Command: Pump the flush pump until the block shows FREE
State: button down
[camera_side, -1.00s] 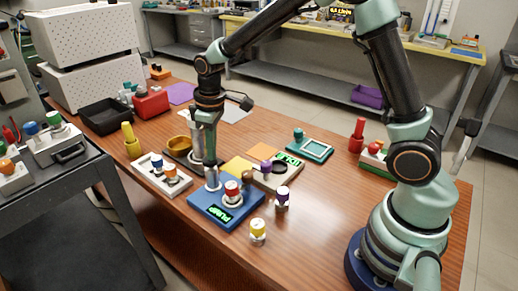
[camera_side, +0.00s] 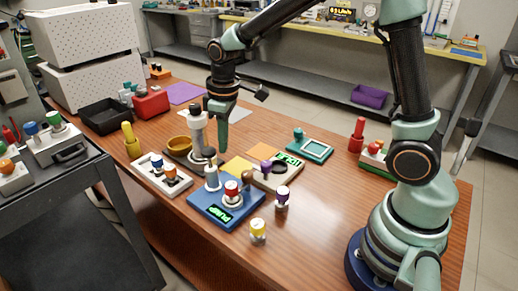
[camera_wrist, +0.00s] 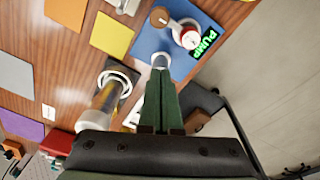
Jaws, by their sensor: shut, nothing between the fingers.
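The blue block (camera_side: 226,212) lies on the table, with a lit green display (camera_side: 220,215) reading PUMP. The display also reads PUMP in the wrist view (camera_wrist: 205,42). A short pale post (camera_side: 212,179), apparently the pump plunger, stands at the block's rear left; its top shows in the wrist view (camera_wrist: 160,62). A red-topped white knob (camera_side: 232,190) stands on the block. My gripper (camera_side: 223,151) is shut and empty, raised above and behind the block, apart from the post. In the wrist view its fingertips (camera_wrist: 160,73) overlap the line to the post.
A tall pale cylinder (camera_side: 197,130) stands close to the left of my gripper. A yellow-topped knob (camera_side: 258,229) and a purple-topped knob (camera_side: 282,195) stand in front and right. A second panel with a small green display (camera_side: 288,159) lies behind; I cannot read it.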

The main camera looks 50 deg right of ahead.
aim_at(211, 149)
notch_tip(211, 149, up, 10)
jog(key=s, duration=0.1)
jog(key=shift+r, duration=0.15)
dwell(0.8)
jog(key=w+f, duration=0.1)
jog(key=w+a+f, duration=0.1)
jog(key=w, duration=0.1)
jog(key=shift+w+f, duration=0.15)
jog(key=shift+f, duration=0.2)
jog(key=shift+w+a+f, duration=0.1)
jog(key=shift+w+f, duration=0.05)
jog(key=shift+f, duration=1.6)
jog(key=shift+w+a+f, duration=0.1)
jog(key=shift+w+f, duration=0.05)
jog(key=shift+f, duration=1.55)
jog(key=shift+f, duration=0.15)
